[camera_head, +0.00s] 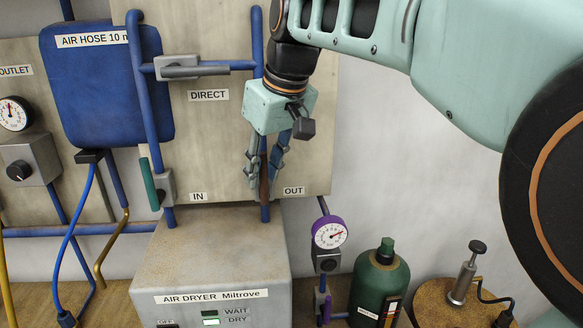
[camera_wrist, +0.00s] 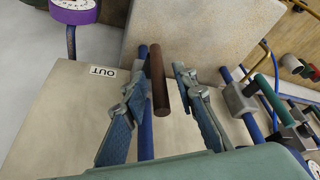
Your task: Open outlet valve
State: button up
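The outlet valve handle is a dark red-brown bar (camera_head: 264,184) near the OUT label (camera_head: 293,190). It stands about upright, roughly in line with the blue outlet pipe (camera_head: 265,212). My gripper (camera_head: 264,172) reaches down from above with its fingers spread on either side of this bar. In the wrist view the bar (camera_wrist: 158,80) lies between the two open fingers (camera_wrist: 158,74), with visible gaps to both. The blue pipe (camera_wrist: 145,135) runs behind it. The valve body is mostly hidden by the bar and my fingers.
The air dryer box (camera_head: 212,250) stands below. The green inlet handle (camera_head: 149,184) and IN label are to the left, the DIRECT valve (camera_head: 180,67) above. A purple gauge (camera_head: 330,232) and green bottle (camera_head: 379,283) are lower right. Bare wall lies right of the panel.

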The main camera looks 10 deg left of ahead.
jog(key=v, duration=1.2)
jog(key=shift+w, duration=0.15)
